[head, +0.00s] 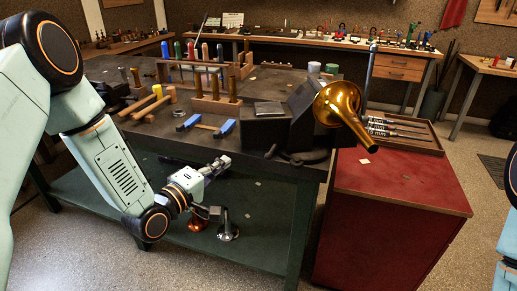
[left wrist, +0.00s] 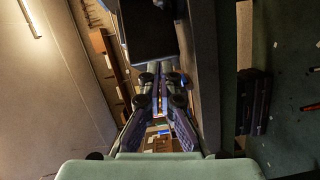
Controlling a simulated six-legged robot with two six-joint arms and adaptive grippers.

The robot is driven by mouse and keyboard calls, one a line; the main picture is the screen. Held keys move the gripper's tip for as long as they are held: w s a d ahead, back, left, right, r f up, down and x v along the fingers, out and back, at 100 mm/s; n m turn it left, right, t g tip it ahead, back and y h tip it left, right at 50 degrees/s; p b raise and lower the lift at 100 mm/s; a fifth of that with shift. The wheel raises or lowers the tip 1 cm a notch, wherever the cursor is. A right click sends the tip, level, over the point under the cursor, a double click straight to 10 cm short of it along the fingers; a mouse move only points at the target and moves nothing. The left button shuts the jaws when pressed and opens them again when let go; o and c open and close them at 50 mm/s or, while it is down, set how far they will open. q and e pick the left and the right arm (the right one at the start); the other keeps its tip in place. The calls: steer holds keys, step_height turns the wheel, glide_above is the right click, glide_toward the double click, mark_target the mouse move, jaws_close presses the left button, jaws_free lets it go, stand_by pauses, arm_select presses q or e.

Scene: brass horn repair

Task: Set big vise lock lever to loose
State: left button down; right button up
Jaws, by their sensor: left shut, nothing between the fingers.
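The big dark vise (head: 301,108) stands at the front right corner of the workbench. A brass horn bell (head: 340,103) sits at its right side, flared end up. A small dark handle (head: 271,151) shows low at the vise's front; I cannot tell if it is the lock lever, or how it is set. My left gripper (head: 222,162) is in front of the bench's front edge, left of the vise and apart from it. In the left wrist view its fingers (left wrist: 160,88) are together and empty. My right gripper is out of view.
The workbench (head: 165,139) carries blue-handled tools (head: 205,127) and a wooden rack (head: 215,105) left of the vise. A red cabinet (head: 395,215) with a tool tray (head: 402,135) stands at the right. Metal horn parts (head: 228,230) stand on the lower shelf below my left gripper.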

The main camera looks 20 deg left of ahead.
mark_target(272, 150)
arm_select(q)
steer(key=shift+f, duration=0.15)
steer(key=b+x, duration=0.1)
steer(key=x, duration=0.9)
steer(key=shift+f, duration=0.1)
steer(key=shift+d+f, duration=0.2)
steer(key=shift+d, duration=0.9)
steer(key=shift+d+f, duration=0.15)
steer(key=shift+d, duration=0.8)
